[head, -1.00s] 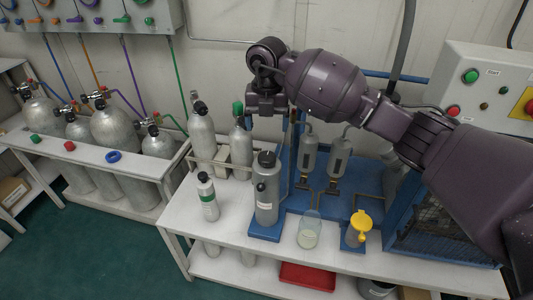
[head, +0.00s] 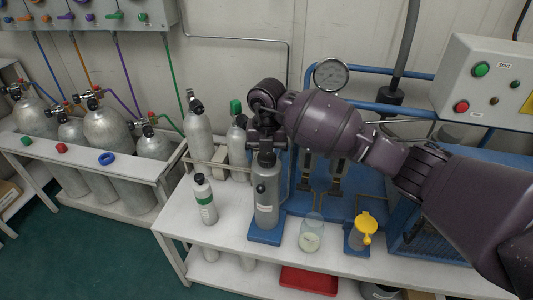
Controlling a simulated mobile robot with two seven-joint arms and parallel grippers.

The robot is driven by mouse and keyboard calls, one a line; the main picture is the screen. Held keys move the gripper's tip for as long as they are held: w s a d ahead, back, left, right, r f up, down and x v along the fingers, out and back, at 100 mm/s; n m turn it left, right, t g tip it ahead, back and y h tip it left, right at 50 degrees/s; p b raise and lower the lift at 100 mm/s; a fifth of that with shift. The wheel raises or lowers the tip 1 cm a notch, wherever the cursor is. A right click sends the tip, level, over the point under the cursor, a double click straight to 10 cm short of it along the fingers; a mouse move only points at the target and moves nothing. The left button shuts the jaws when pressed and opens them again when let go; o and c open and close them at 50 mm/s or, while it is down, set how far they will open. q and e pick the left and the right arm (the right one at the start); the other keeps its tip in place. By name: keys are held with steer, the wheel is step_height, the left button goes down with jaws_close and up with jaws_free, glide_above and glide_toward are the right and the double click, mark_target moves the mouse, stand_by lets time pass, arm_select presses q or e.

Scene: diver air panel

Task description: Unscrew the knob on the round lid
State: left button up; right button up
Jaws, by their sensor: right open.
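A grey cylinder (head: 266,200) stands upright on a blue base on the white bench. A dark knob (head: 266,158) shows at its top, and the round lid beneath it is too small and too shaded to make out clearly. My right gripper (head: 266,145) points down right over the knob, with its open fingers at the knob's top. I cannot tell whether they touch it. My left gripper is not in view.
A small bottle with a green band (head: 205,199) stands left of the cylinder. A glass beaker (head: 311,233) and a yellow-topped jar (head: 362,230) stand to its right. Tall grey cylinders (head: 198,133) stand behind. A red tray (head: 309,280) lies on the lower shelf.

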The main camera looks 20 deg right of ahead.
steer(key=c, duration=0.9)
steer(key=shift+c, duration=0.2)
